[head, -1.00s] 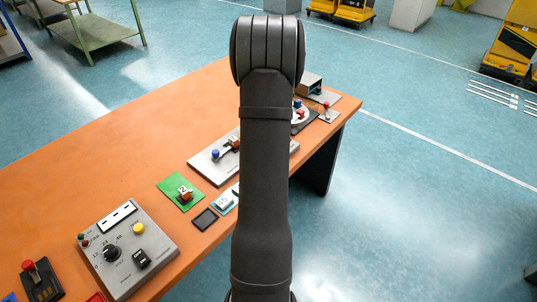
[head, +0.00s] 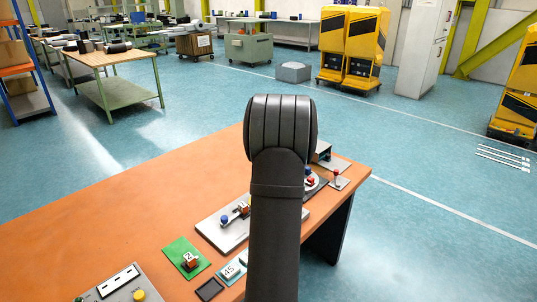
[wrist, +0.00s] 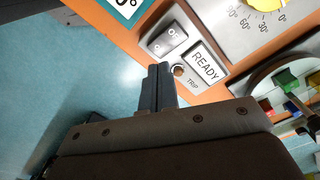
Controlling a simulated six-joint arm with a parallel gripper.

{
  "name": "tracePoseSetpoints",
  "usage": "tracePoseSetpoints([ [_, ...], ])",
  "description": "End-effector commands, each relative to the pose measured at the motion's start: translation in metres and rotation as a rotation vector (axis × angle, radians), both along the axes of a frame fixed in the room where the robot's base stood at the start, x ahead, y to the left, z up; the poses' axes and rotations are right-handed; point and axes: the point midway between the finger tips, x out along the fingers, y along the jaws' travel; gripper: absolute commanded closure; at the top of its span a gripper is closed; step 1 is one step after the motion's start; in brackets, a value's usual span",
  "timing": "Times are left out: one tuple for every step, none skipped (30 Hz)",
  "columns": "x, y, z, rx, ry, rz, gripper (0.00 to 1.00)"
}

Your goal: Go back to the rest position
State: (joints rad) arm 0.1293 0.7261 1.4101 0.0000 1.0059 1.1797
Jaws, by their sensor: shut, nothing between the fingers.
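My gripper (wrist: 160,84) shows in the wrist view with its two dark fingers pressed together and nothing between them. It appears in front of a grey panel (wrist: 216,24) with a READY sign (wrist: 206,63), a rocker switch (wrist: 168,40) and a small round part marked TRIP (wrist: 179,71). I cannot tell whether the fingertips touch the panel. In the head view my raised arm fills the middle and hides my gripper and part of the table.
An orange table (head: 110,235) carries a grey plate with a blue knob (head: 224,220), a green plate with a numbered block (head: 188,258) and a control box (head: 122,284). The table's left part is bare.

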Motion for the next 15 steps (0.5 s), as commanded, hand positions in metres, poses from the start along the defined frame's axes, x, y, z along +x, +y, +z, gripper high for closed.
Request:
tracePoseSetpoints([
  [-0.001,0.0,-0.008,0.0,0.002,0.0,1.0],
  [-0.001,0.0,-0.013,0.0,0.003,0.0,1.0],
  [-0.001,0.0,-0.019,0.0,0.003,0.0,1.0],
  [0.0,0.0,-0.024,0.0,0.002,0.0,1.0],
  [-0.001,0.0,-0.028,0.0,0.003,0.0,1.0],
  [-0.001,0.0,-0.034,0.0,0.002,0.0,1.0],
  [-0.001,0.0,-0.038,0.0,0.002,0.0,1.0],
  [-0.001,0.0,-0.041,0.0,0.002,0.0,1.0],
  [-0.001,0.0,-0.046,0.0,0.002,0.0,1.0],
  [-0.001,0.0,-0.048,0.0,0.002,0.0,1.0],
  [0.0,0.0,-0.05,0.0,0.001,0.0,1.0],
  [0.0,0.0,-0.053,0.0,0.0,0.0,1.0],
  [0.0,0.0,-0.054,0.0,0.0,0.0,1.0],
  [0.0,0.0,-0.055,0.0,0.0,0.0,1.0],
  [0.0,0.0,-0.055,0.0,-0.001,0.0,1.0],
])
